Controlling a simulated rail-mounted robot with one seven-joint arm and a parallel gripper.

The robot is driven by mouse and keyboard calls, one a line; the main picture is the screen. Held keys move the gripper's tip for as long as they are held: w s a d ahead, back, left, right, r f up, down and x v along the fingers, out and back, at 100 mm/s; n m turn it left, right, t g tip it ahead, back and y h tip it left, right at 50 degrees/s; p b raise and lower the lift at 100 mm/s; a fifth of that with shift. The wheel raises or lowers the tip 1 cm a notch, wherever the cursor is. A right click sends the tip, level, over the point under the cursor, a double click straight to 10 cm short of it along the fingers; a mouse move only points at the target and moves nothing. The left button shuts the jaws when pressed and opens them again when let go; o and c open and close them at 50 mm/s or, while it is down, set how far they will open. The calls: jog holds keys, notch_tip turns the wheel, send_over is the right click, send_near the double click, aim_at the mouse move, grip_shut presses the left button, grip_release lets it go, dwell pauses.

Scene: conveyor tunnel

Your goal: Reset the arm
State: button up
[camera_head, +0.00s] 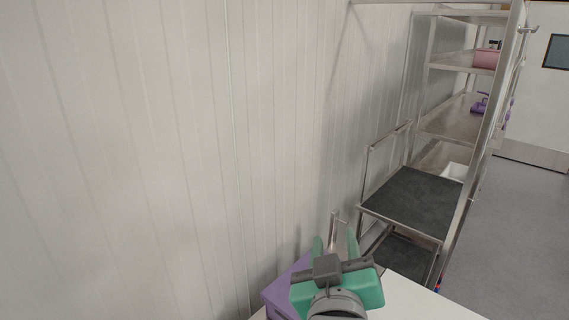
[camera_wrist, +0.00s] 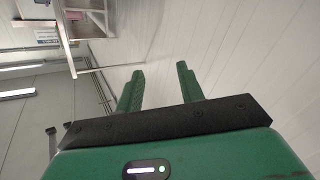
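My gripper (camera_head: 335,245) is green with a dark grey crossbar and shows at the bottom of the head view, above a white surface (camera_head: 412,302). In the wrist view its two green fingers (camera_wrist: 160,88) stand apart with nothing between them, so it is open and empty. A purple box-like thing (camera_head: 283,288) is just left of my gripper in the head view and partly hidden by it.
A white panelled wall (camera_head: 150,150) fills the left. A grey-topped cart (camera_head: 415,200) stands behind the white surface. A metal shelf rack (camera_head: 455,120) holds a pink bin (camera_head: 486,59) and a purple item (camera_head: 480,105). Grey floor (camera_head: 520,220) is clear at right.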

jog(key=s+a+r+m+t+y+p, duration=0.15)
jog(key=s+a+r+t, duration=0.25)
jog(key=s+r, duration=0.55)
jog(key=s+a+r+m+t+y+p, duration=0.1)
jog(key=s+a+r+m+t+p, duration=0.2)
jog(key=s+r, duration=0.65)
notch_tip(320, 180, up, 18)
jog(key=w+a+n+p, duration=0.1)
jog(key=p, duration=1.4)
jog(key=shift+w+f, duration=0.15)
jog(key=shift+w, duration=0.2)
